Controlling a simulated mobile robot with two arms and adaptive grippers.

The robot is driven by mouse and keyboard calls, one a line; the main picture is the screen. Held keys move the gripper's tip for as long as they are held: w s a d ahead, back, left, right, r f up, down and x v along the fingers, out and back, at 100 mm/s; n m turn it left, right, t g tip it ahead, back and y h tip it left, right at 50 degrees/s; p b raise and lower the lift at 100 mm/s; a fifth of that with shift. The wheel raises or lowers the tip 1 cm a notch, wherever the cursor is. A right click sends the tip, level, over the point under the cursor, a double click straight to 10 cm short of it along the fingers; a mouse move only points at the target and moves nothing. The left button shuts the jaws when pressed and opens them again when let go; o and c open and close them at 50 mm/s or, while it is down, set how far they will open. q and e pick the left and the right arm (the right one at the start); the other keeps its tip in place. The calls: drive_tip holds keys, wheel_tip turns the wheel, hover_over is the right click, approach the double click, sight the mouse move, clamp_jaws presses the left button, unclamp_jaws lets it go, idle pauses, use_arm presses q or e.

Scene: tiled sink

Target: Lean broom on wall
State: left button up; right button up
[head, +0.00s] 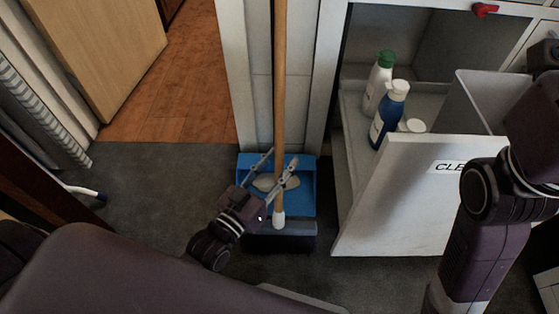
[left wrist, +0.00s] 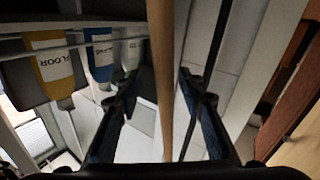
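The broom has a long wooden handle (head: 279,90) that runs up past the top of the head view. Its dark broom head (head: 281,240) is at the floor in front of a blue dustpan. The handle appears in front of a pale wall panel (head: 262,75); I cannot tell whether it touches it. My left gripper (head: 283,157) is low down, its fingers spread on either side of the handle. In the left wrist view the handle (left wrist: 160,60) passes between the open fingers, with gaps on both sides. My right gripper does not clearly show; only my right arm does.
The blue dustpan (head: 305,175) lies against the wall base. To the right, an open cabinet holds a green-capped bottle (head: 378,82) and a blue bottle (head: 389,115), and a white open door or drawer front (head: 390,200) juts out. Grey floor (head: 160,190) is clear at left.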

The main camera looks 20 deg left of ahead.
use_arm(q)
drive_tip(key=shift+f, duration=0.2)
drive_tip(key=shift+s+a, duration=0.15)
drive_tip(key=shift+s, duration=0.25)
drive_tip(key=v, duration=1.1)
drive_tip(key=shift+s+r, duration=0.1)
